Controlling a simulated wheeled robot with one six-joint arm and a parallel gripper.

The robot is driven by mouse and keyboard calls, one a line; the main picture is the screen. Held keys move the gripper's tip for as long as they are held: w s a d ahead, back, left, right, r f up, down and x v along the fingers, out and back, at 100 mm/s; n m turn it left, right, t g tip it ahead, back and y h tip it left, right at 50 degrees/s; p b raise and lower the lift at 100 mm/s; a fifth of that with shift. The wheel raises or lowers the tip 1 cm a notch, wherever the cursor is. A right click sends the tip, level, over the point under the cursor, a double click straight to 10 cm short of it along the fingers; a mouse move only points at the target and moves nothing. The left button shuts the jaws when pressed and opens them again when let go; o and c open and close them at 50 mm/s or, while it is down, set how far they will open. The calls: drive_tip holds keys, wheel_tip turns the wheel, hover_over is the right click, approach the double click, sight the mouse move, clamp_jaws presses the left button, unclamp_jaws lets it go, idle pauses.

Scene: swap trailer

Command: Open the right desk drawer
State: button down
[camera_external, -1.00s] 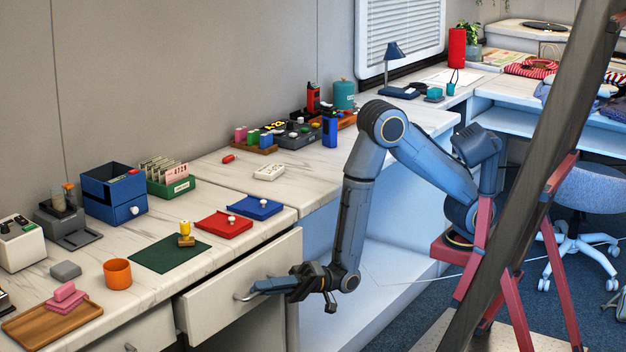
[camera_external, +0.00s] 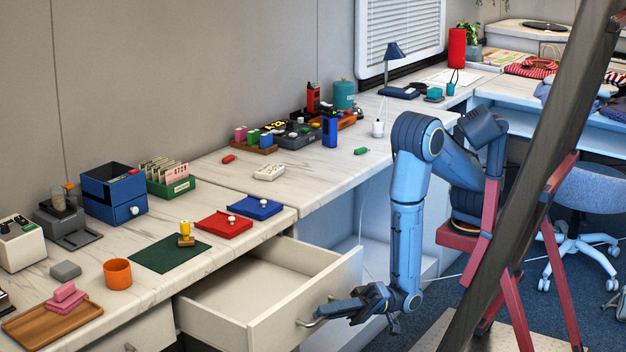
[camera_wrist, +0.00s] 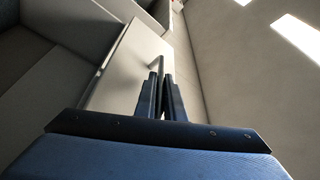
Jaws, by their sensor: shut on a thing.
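The right desk drawer (camera_external: 262,292) stands well out from under the desk top, and its empty inside shows in the external view. My gripper (camera_external: 322,315) is in front of the drawer's front panel, with its fingers shut on the metal bar handle (camera_external: 306,323). In the wrist view, my gripper (camera_wrist: 161,84) has its two dark fingers close together at the handle (camera_wrist: 157,63), against the pale drawer front (camera_wrist: 125,65). The fingers hide part of the handle.
The desk top (camera_external: 150,295) above holds an orange cup (camera_external: 118,274), a green mat (camera_external: 169,252), red (camera_external: 223,224) and blue (camera_external: 256,207) trays and a blue box (camera_external: 113,193). A second drawer's handle (camera_external: 130,347) shows at lower left. A dark post (camera_external: 530,190) crosses the right side.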

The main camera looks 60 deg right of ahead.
drive_tip(key=c, duration=2.1)
unclamp_jaws()
drive_tip(key=shift+b+v, duration=1.2)
drive_tip(key=shift+v, duration=2.7)
drive_tip(key=shift+f, duration=0.1)
